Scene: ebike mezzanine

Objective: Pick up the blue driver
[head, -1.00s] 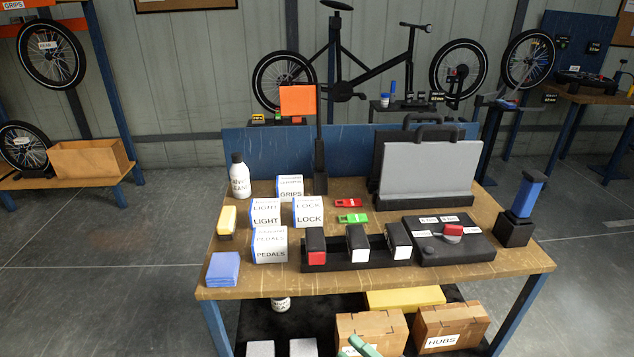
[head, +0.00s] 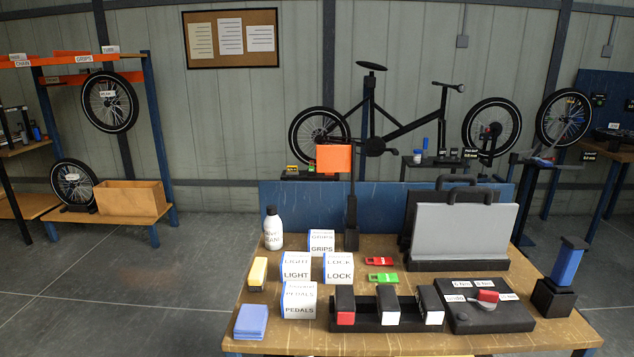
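A blue block-like upright with a dark top (head: 568,264) stands in a black base at the right end of the wooden workbench (head: 290,340). I cannot tell for sure whether it is the blue driver. Neither of my grippers is in view.
The bench holds a white bottle (head: 273,229), labelled boxes (head: 299,300), a black tray (head: 375,324), red (head: 378,261) and green (head: 382,277) tools, a grey panel (head: 463,231) and blue cloths (head: 251,321). Shelving (head: 133,210) stands left. Floor (head: 120,270) between is clear.

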